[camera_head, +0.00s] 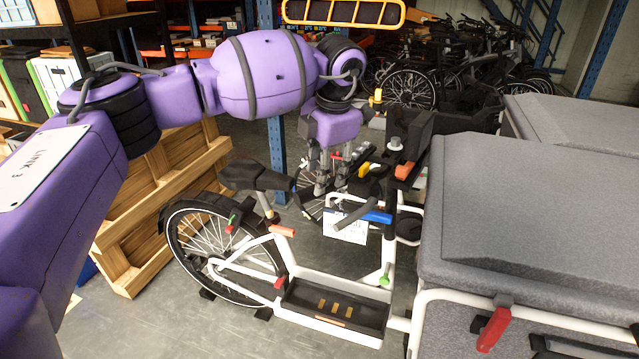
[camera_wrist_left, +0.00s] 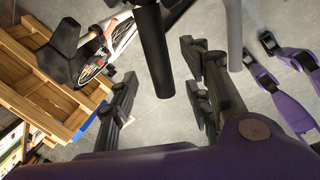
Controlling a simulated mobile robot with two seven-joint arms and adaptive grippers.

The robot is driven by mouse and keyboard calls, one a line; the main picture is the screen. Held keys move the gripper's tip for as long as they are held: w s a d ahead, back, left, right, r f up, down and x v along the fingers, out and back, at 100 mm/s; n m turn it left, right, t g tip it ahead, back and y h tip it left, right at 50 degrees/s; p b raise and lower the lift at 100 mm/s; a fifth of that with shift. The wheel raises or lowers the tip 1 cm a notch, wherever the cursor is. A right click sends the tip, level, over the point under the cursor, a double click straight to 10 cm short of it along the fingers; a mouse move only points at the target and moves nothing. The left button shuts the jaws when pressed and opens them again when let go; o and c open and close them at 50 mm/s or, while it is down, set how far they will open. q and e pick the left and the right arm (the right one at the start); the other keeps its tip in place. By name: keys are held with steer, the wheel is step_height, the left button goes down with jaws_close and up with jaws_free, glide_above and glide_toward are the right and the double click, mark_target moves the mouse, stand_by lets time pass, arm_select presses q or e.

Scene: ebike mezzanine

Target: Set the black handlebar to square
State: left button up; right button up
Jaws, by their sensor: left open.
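The black handlebar (camera_head: 355,213) is on the white cargo bike (camera_head: 330,279), and one dark grip slants down to the left in the head view. In the left wrist view the handlebar's dark grip (camera_wrist_left: 156,58) reaches down between the lines of the two jaws. My left gripper (camera_head: 325,187) is open and points down, just above and behind the handlebar in the head view. Its jaws also show spread apart in the left wrist view. I cannot tell whether a jaw touches the grip.
A black saddle (camera_head: 255,176) stands left of the handlebar. A grey cargo box (camera_head: 530,210) fills the right side. A wooden pallet (camera_head: 150,200) leans behind the bike, near a blue post (camera_head: 277,150). Bare floor (camera_head: 200,325) shows at front left.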

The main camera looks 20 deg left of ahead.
arm_select(q)
steer(key=shift+x, duration=2.35)
steer(key=shift+w, duration=0.15)
steer(key=shift+c, duration=0.6)
jaws_close()
